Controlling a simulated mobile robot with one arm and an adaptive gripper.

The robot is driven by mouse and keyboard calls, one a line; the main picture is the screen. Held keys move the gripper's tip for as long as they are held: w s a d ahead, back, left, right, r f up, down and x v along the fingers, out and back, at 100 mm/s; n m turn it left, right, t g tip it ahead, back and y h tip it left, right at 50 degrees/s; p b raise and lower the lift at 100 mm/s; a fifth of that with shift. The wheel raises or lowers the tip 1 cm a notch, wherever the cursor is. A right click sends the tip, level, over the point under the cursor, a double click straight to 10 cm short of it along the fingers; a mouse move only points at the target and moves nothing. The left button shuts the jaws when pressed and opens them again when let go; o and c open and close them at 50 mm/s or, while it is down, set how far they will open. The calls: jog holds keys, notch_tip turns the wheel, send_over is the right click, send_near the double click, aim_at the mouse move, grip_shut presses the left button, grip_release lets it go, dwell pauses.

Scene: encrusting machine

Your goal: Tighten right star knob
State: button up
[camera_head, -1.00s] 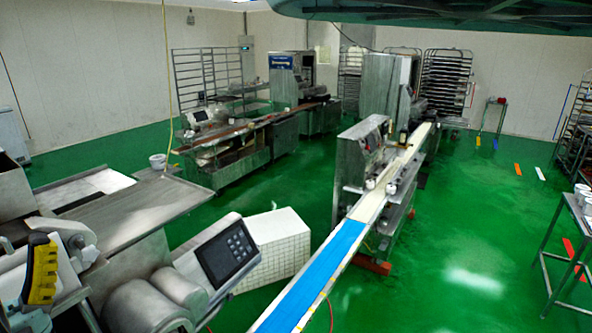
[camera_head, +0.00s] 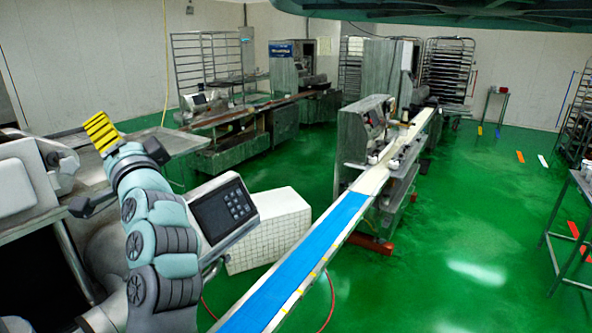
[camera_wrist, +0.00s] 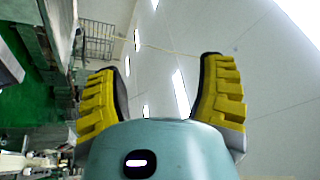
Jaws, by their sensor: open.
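I cannot make out the right star knob in either view. The near encrusting machine stands at the left of the head view, with its tilted control panel (camera_head: 224,210) beside my arm. My arm rises in front of the machine and hides part of it. My gripper (camera_head: 102,133) is at the upper end of the arm, near the machine's metal top, with a yellow ridged finger pad showing. In the wrist view my gripper (camera_wrist: 158,68) has its two yellow-padded fingers wide apart with nothing between them. Beyond the fingers are the wall and ceiling lights.
A long conveyor with a blue belt (camera_head: 295,265) runs diagonally to the right of the machine. A white tiled box (camera_head: 268,229) stands between them. A metal table (camera_head: 575,215) is at the right edge. Green floor (camera_head: 470,220) is clear between conveyor and table.

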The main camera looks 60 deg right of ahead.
aim_at(70, 168)
jog(key=s+a+f+n+g+y+b, duration=0.3)
jog(key=a+f+n+y, duration=0.2)
jog(key=f+y, duration=0.1)
jog(key=w+p, duration=0.2)
jog(key=w, duration=0.3)
jog(key=w+p, duration=0.3)
jog(key=w, duration=0.2)
jog(key=w+p, duration=0.3)
jog(key=w, duration=0.1)
jog(key=shift+w+a+r, duration=0.25)
jog(key=shift+w+r, duration=0.05)
jog(key=shift+w, duration=0.1)
jog(key=shift+w+f+p, duration=0.15)
jog(key=shift+w+p, duration=0.2)
jog(key=shift+o, duration=0.2)
jog(key=shift+f, duration=0.1)
jog(key=c, duration=1.2)
